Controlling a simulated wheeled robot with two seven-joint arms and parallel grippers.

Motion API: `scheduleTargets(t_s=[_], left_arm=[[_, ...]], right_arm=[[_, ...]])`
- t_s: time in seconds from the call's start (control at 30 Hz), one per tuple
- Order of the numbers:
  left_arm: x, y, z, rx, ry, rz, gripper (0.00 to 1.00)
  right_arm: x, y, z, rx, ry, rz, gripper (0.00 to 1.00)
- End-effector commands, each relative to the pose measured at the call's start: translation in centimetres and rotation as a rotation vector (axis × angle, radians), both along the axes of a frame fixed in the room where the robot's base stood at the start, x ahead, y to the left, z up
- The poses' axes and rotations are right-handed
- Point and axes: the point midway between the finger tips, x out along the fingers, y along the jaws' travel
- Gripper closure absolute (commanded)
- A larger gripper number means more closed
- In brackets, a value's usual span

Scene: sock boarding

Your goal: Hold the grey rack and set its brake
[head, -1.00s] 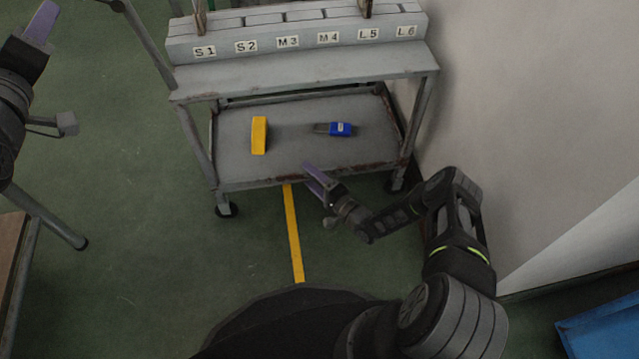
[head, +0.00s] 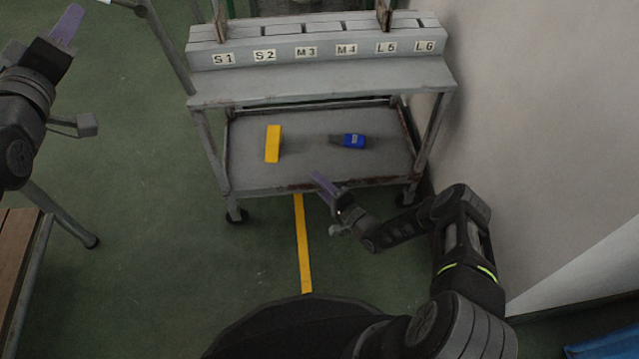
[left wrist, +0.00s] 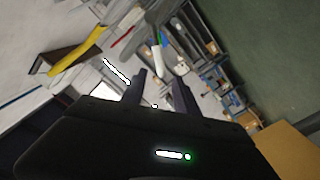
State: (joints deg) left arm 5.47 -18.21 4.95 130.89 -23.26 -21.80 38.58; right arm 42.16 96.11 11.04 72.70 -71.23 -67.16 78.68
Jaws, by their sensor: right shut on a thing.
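The grey rack (head: 320,82) stands against the wall, with labels S1 to L6 along its top and a lower shelf on caster wheels. The front left caster (head: 237,214) and front right caster (head: 406,197) show; a brake cannot be made out. My right gripper (head: 322,184) is at the front rim of the lower shelf, shut on the rack there. My left gripper (head: 68,24) is raised at the upper left, well away from the rack. Its fingers stand apart and empty in the left wrist view (left wrist: 158,88).
On the lower shelf lie a yellow block (head: 273,144) and a blue object (head: 353,141). A yellow line (head: 303,245) runs over the green floor. A wooden-topped table (head: 20,265) is at the lower left. The wall (head: 540,130) closes off the right side.

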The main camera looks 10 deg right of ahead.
Motion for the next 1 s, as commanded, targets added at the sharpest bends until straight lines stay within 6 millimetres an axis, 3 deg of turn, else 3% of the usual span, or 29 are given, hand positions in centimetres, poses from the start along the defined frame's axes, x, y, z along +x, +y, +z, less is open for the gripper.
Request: scheduleTargets(t_s=[0.27, 0.67, 1.0], left_arm=[[0.00, 0.00, 0.00, 0.000, 0.000, 0.000, 0.64], [0.00, 0.01, 0.01, 0.000, 0.000, 0.000, 0.64], [0.13, 0.34, -0.41, -0.001, 0.008, 0.006, 0.92]], right_arm=[[-0.01, 0.00, 0.01, 0.000, 0.000, 0.000, 1.00], [-0.01, 0.00, 0.01, 0.000, 0.000, 0.000, 1.00], [-0.02, 0.00, 0.01, 0.000, -0.001, 0.000, 1.00]])
